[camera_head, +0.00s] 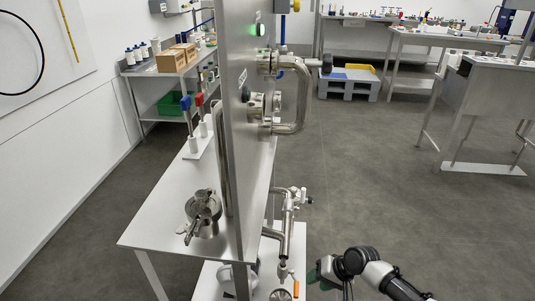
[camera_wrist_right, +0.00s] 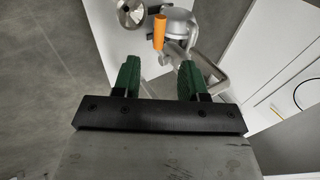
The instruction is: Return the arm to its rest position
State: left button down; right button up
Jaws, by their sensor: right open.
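My right arm comes in from the bottom right in the head view, and its gripper (camera_head: 324,274) is beside the lower platform of the tank stand. In the right wrist view the right gripper (camera_wrist_right: 160,75) has its two green fingers apart, with nothing between them. An orange handle (camera_wrist_right: 159,32) on the steel pipework shows beyond the fingertips. The same orange handle (camera_head: 295,288) is at the bottom of the head view, left of the gripper. I cannot tell how far the fingers are from it. My left gripper is not in view.
A steel panel (camera_head: 237,120) with pipes stands on a table (camera_head: 160,230) holding a steel vessel (camera_head: 203,213). A grey pallet (camera_head: 349,83) and workbenches (camera_head: 440,40) are at the back. The floor (camera_head: 375,180) right of the panel is clear.

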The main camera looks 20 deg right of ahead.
jog(key=s+f+n+g+h+p, duration=0.15)
jog(key=s+f+h+p, duration=0.25)
jog(key=s+f, duration=0.95)
jog(key=s+a+f+n+p, duration=0.1)
jog(key=s+a+f+n, duration=0.1)
jog(key=s, duration=0.5)
jog(key=s+a+f+n+g, duration=0.1)
jog(key=s+a+f+n, duration=0.2)
jog(key=s+a+f, duration=0.2)
jog(key=s+a+f+n+g+h+p, duration=0.1)
jog(key=s+a+f+n, duration=0.2)
jog(key=s, duration=0.7)
jog(key=shift+a+f+p, duration=0.2)
jog(key=shift+a+p, duration=0.1)
jog(key=shift+a, duration=0.05)
jog(key=shift+s+d, duration=0.1)
jog(key=shift+s, duration=0.05)
